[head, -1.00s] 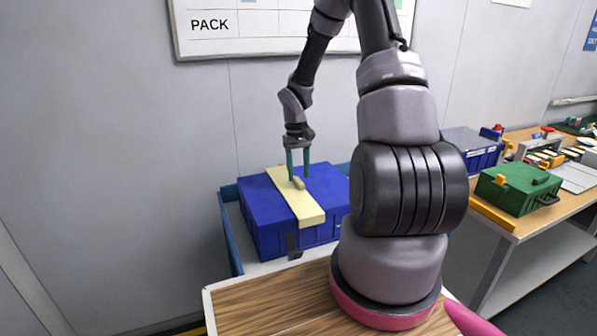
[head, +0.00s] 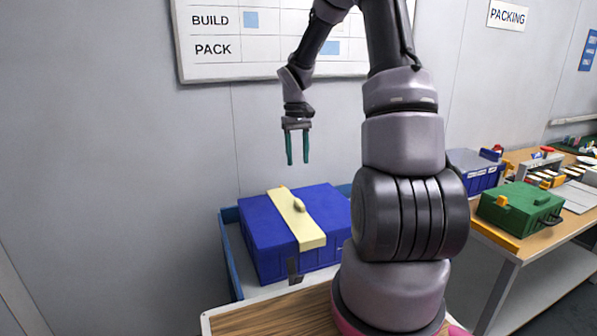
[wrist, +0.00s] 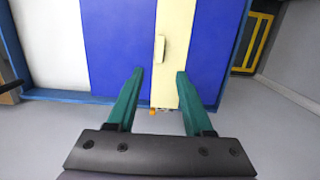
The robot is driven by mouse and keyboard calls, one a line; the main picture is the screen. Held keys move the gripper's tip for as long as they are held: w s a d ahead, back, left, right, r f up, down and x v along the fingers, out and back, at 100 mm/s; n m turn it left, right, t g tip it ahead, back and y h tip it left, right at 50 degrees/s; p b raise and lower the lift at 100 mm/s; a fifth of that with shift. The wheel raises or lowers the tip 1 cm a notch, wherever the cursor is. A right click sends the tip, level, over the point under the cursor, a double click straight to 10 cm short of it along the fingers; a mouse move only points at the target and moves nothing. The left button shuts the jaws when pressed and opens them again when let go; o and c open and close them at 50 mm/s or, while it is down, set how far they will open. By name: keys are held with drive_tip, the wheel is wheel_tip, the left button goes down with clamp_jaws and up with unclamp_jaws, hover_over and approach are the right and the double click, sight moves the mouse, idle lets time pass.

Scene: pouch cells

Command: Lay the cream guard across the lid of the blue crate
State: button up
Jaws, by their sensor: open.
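The cream guard (head: 297,221) lies flat across the lid of the blue crate (head: 261,226), from the back edge to the front edge. Its small raised grip (head: 299,205) stands up near its middle. In the wrist view the guard (wrist: 174,15) also runs across the blue lid (wrist: 115,45). My gripper (head: 297,163) is open and empty, pointing down, in the air above the lid and clear of the guard. In the wrist view its two green fingers (wrist: 159,72) are spread apart with nothing between them.
The crate stands in a blue-edged tray or cart (head: 231,250). A wooden-topped surface (head: 270,318) is in front. To the right, a bench holds a green case (head: 519,208), another blue crate (head: 474,170) and small parts. A whiteboard (head: 225,72) hangs on the wall behind.

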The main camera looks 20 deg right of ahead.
drive_tip(key=s+a+r+m+t, duration=0.1)
drive_tip(key=s+a+r+t, duration=0.1)
drive_tip(key=s+r, duration=0.45)
drive_tip(key=s+a+r+m+t, duration=0.1)
drive_tip(key=s+a+r+t, duration=0.15)
drive_tip(key=r, duration=0.65)
drive_tip(key=s+a+r+m+t+y, duration=0.1)
drive_tip(key=s+a+r+t, duration=0.1)
drive_tip(key=s, duration=0.5)
drive_tip(key=s+a+r+m+t+y, duration=0.1)
drive_tip(key=s+r+t, duration=0.1)
drive_tip(key=s+r, duration=0.3)
drive_tip(key=s, duration=0.3)
drive_tip(key=shift+a+r, duration=0.15)
drive_tip(key=shift+a, duration=0.25)
